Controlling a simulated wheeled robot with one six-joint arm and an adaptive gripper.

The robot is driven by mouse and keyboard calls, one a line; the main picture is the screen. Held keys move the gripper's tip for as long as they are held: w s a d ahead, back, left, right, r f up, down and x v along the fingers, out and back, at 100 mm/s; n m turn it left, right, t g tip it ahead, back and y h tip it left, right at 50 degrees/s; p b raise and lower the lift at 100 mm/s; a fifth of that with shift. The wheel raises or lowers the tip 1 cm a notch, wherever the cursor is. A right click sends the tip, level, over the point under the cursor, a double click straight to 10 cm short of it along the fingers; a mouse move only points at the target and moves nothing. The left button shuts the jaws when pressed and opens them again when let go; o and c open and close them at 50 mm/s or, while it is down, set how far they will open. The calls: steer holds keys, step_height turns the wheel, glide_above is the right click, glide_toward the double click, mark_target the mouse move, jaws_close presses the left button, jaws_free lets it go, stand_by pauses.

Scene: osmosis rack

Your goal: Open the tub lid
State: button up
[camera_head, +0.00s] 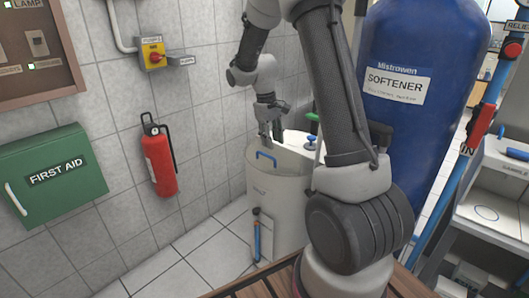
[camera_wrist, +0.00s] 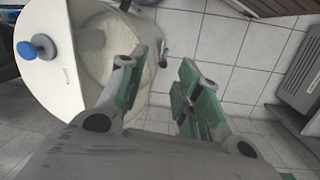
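The white tub (camera_head: 280,210) stands on the tiled floor against the wall. A blue handle (camera_head: 265,158) shows at its upper left rim, and a blue knob (camera_head: 310,142) stands on the white rear part of its top. The tub (camera_wrist: 45,80) fills the left of the wrist view, with the knob (camera_wrist: 42,45) on the pale flat part and a round cream area (camera_wrist: 110,50) beside it. My gripper (camera_head: 270,132) points down over the top, apart from the handle. Its green-padded fingers (camera_wrist: 158,68) are open with nothing between them.
A tall blue softener tank (camera_head: 425,110) stands to the right of the tub. A red fire extinguisher (camera_head: 160,160) and a green first aid box (camera_head: 50,175) hang on the left wall. A blue stick-like item (camera_head: 257,240) is on the tub's front. The floor left of it is clear.

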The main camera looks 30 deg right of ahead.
steer(key=w+d+f+n, duration=0.1)
steer(key=w+d+f, duration=0.1)
steer(key=w+f, duration=0.4)
steer(key=n+t, duration=0.1)
steer(key=t, duration=0.1)
glide_above(265, 154)
steer(key=a, duration=0.1)
steer(key=shift+h, duration=0.3)
steer(key=x, duration=0.6)
steer(key=shift+s+f, duration=0.35)
steer(key=shift+f, duration=0.05)
jaws_close()
